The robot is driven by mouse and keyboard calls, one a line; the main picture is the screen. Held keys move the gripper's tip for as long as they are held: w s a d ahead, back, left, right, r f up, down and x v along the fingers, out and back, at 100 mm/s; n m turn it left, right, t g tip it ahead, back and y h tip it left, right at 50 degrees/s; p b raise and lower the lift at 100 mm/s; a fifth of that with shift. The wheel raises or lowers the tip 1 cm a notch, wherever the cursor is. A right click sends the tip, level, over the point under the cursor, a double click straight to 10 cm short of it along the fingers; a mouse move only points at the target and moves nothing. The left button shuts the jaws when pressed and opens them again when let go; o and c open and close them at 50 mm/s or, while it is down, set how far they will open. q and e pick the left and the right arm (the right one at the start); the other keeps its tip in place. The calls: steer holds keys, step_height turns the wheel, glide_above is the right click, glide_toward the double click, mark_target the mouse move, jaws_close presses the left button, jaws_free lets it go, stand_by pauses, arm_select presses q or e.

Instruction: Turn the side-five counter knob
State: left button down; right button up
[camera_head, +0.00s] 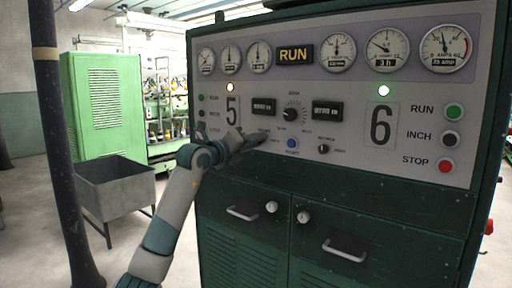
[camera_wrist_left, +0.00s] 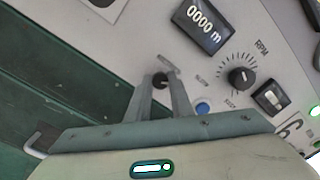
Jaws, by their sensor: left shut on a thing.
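The side-five counter knob (camera_wrist_left: 160,80) is a small dark knob. In the left wrist view it sits between the two fingers of my left gripper (camera_wrist_left: 158,92), which are shut on it. That display also shows in the left wrist view (camera_wrist_left: 208,22), reading 0000 m. The number 5 plate (camera_head: 232,110) is to its left. My right gripper is not in view.
Close to the gripper are a blue button (camera_head: 292,143), the RPM dial (camera_head: 292,114) and the side-six knob (camera_head: 323,149). A grey bin (camera_head: 115,195) stands on the floor at left, behind a dark post (camera_head: 62,150).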

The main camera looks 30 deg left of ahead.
arm_select(q)
steer(key=shift+n+y+p, duration=0.4)
steer(key=shift+n+p, duration=1.95)
steer(key=shift+n, duration=3.15)
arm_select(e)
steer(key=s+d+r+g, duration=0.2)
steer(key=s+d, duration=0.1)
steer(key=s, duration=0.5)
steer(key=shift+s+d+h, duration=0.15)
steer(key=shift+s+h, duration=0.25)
arm_select(q)
steer(key=shift+f, duration=0.1)
steer(key=c, duration=1.6)
jaws_free()
steer(key=shift+o, duration=0.2)
steer(key=shift+s, duration=0.15)
